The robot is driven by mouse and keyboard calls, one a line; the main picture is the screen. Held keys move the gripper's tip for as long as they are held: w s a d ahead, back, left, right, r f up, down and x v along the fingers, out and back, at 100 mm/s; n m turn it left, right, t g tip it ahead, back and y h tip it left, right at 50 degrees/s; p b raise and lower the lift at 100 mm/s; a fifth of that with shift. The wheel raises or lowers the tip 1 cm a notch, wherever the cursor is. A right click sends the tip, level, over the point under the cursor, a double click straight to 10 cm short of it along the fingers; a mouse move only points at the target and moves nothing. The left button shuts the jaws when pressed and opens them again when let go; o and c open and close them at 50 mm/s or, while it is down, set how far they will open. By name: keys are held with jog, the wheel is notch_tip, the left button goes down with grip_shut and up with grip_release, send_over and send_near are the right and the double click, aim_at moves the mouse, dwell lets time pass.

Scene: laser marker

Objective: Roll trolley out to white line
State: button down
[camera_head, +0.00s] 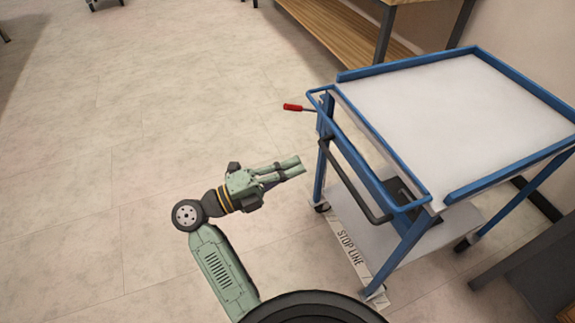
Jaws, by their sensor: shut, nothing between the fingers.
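The trolley (460,108) has a blue frame, a white top and a lower shelf, and stands on castors at the right. A blue push rail and a dark bar handle (352,180) are on its near left end. A red-gripped lever (293,107) sticks out at its far left corner. A white line strip (350,250) marked "STOP LINE" lies on the floor by the trolley's near left legs. My gripper (299,166) is shut and empty, left of the trolley and apart from it, pointing toward the handle.
A wooden bench with a low shelf (335,25) stands behind the trolley. A dark grey piece of furniture (535,275) is at the lower right, close to the trolley. The tiled floor (130,130) on the left is wide and clear.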

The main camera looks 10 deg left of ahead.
aim_at(345, 146)
jog(key=p+x, duration=0.2)
jog(key=x, duration=0.7)
jog(key=shift+r, duration=0.1)
jog(key=shift+w+d, duration=0.25)
jog(key=shift+d, duration=0.05)
jog(key=shift+x, duration=0.9)
jog(key=shift+w+d, duration=0.25)
jog(key=shift+d, duration=0.05)
jog(key=shift+f, duration=0.25)
